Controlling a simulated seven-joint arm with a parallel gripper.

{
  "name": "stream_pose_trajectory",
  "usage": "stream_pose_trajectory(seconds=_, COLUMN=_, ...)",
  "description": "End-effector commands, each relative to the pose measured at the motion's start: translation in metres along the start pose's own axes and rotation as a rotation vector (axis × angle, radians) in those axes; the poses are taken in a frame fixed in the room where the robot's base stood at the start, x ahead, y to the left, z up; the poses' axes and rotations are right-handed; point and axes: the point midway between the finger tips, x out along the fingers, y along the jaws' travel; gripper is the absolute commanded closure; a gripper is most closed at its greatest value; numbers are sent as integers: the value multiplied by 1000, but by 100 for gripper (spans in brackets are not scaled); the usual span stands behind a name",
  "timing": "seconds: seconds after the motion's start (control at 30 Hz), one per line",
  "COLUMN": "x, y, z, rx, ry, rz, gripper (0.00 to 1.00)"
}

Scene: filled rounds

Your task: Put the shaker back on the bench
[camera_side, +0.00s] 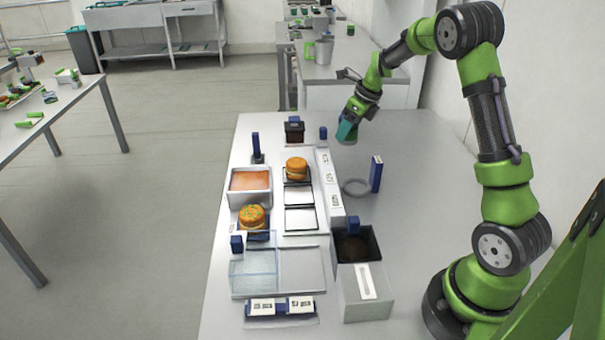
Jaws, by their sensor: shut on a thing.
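My gripper (357,112) is above the far part of the bench (420,180), shut on a small teal thing, which I take to be the shaker (346,131). The shaker hangs tilted from the gripper. I cannot tell whether its lower end touches the bench. The fingertips are too small to make out clearly.
Left of the shaker are a dark container (294,131) and a small blue block (323,133). A grey ring (355,187) and an upright blue thing (376,174) stand nearer. Filled rounds (297,168), (252,217) and a tray (249,194) are left. The bench's right side is clear.

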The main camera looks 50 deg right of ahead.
Motion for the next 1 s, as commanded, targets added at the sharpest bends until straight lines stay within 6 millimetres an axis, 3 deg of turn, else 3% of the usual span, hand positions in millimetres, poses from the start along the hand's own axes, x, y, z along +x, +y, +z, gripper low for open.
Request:
stream_pose_trajectory(seconds=0.13, x=1, y=-19, z=-8, rx=101, ry=-16, rz=-43, gripper=72)
stream_pose_trajectory(seconds=0.4, x=43, y=-20, z=-24, rx=125, ry=-19, rz=-48, gripper=72)
stream_pose_trajectory(seconds=0.8, x=88, y=-19, z=-40, rx=121, ry=-19, rz=-48, gripper=72)
stream_pose_trajectory(seconds=1.0, x=93, y=-19, z=-42, rx=119, ry=-22, rz=-50, gripper=72)
